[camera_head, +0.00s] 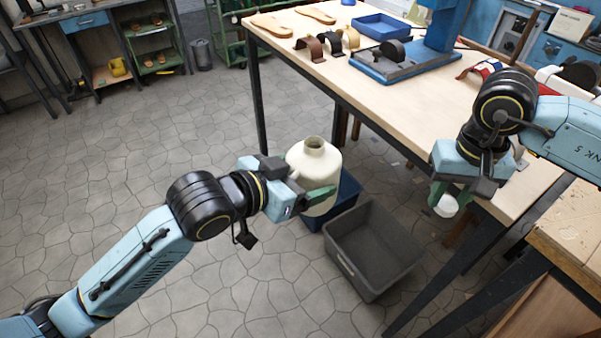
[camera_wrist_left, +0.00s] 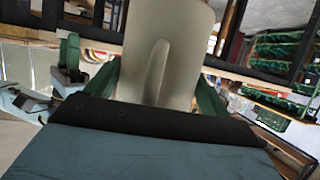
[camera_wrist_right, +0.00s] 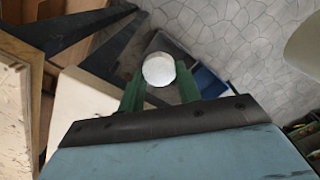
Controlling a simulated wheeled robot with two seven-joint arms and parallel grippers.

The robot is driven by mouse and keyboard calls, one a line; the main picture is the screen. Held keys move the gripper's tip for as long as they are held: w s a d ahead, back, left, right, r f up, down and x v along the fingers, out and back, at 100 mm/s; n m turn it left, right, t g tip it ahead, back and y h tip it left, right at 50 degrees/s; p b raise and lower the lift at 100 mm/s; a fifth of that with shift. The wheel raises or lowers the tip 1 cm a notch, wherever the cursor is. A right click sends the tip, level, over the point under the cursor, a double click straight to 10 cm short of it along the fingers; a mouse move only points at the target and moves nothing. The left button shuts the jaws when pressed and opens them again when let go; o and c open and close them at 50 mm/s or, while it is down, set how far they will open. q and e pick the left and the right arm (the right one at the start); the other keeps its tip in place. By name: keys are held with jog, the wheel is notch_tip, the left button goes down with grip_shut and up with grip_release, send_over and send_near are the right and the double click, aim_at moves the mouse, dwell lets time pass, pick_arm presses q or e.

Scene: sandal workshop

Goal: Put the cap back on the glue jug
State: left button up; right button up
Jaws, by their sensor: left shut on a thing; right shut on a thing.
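The cream glue jug (camera_head: 313,162) is held in the air by my left gripper (camera_head: 318,198), whose green fingers are shut on it. Its open neck (camera_head: 315,146) points up and has no cap on it. In the left wrist view the jug (camera_wrist_left: 165,50) fills the space between the fingers, its handle ridge facing the camera. My right gripper (camera_head: 449,203) is shut on the white round cap (camera_head: 446,206), to the right of the jug and apart from it. In the right wrist view the cap (camera_wrist_right: 158,70) sits between the green fingertips.
A grey bin (camera_head: 345,262) and a blue bin (camera_head: 349,187) stand on the floor below the jug. The workbench (camera_head: 300,45) lies behind, with sandal parts and a blue press (camera_head: 400,62). Another wooden table (camera_head: 575,225) is at right. Floor at left is clear.

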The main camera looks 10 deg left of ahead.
pick_arm(q)
jog(key=shift+r, duration=0.1)
pick_arm(e)
jog(key=w+a+r+n, duration=0.1)
jog(key=a+r, duration=0.7)
jog(key=a, duration=0.4)
jog(key=w+a+r+n, duration=0.1)
jog(key=a+r+n, duration=0.1)
jog(key=a+r, duration=0.6)
jog(key=a, duration=0.4)
jog(key=shift+w+r, duration=0.25)
jog(key=shift+a+f, duration=0.1)
jog(key=shift+f, duration=0.05)
jog(key=shift+f, duration=1.85)
jog(key=shift+f, duration=0.9)
jog(key=shift+f, duration=0.5)
